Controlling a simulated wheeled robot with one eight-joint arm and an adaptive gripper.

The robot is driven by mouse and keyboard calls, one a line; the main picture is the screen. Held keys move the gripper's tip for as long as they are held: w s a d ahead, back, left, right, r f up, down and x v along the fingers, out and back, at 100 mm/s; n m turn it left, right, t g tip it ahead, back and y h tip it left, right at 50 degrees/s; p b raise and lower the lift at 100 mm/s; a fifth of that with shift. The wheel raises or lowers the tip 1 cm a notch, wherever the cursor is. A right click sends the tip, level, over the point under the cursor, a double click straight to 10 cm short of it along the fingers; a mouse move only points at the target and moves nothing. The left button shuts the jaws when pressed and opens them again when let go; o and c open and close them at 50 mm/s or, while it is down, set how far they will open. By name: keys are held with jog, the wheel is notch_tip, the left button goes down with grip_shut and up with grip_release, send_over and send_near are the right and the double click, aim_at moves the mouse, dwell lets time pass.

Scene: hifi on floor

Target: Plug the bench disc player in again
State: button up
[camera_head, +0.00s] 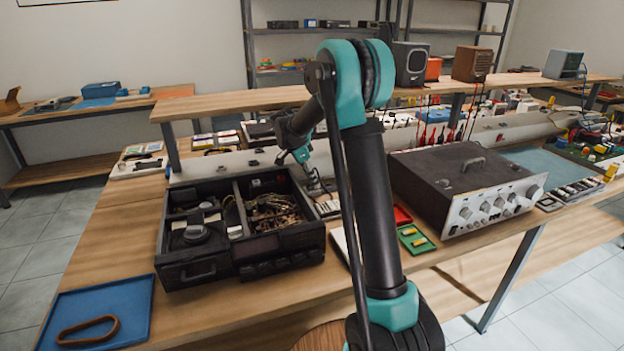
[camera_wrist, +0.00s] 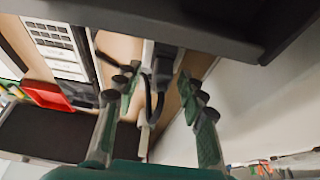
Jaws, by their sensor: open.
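The disc player (camera_head: 288,243), a black case with its top open and its inner parts showing, stands on the bench left of centre. My gripper (camera_head: 316,184) is low beside its back right corner, partly hidden by my arm. In the wrist view my gripper (camera_wrist: 157,88) is open, with one finger on each side of a dark cable (camera_wrist: 157,100) and a pale, plug-like piece (camera_wrist: 147,52). The fingers appear apart from them. The dark edge of a case, probably the player, crosses the top of the wrist view. Whether the plug sits in a socket cannot be told.
A grey amplifier-like unit (camera_head: 462,190) with knobs stands to the right. A pale rail (camera_head: 235,165) runs behind the player. A blue tray (camera_head: 98,310) with a brown belt lies front left.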

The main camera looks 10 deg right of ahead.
jog(key=w+d+v, duration=0.1)
jog(key=v, duration=1.5)
jog(key=shift+s+d+r, duration=0.25)
jog(key=shift+s+r, duration=0.15)
jog(key=shift+r, duration=0.25)
dwell(1.9)
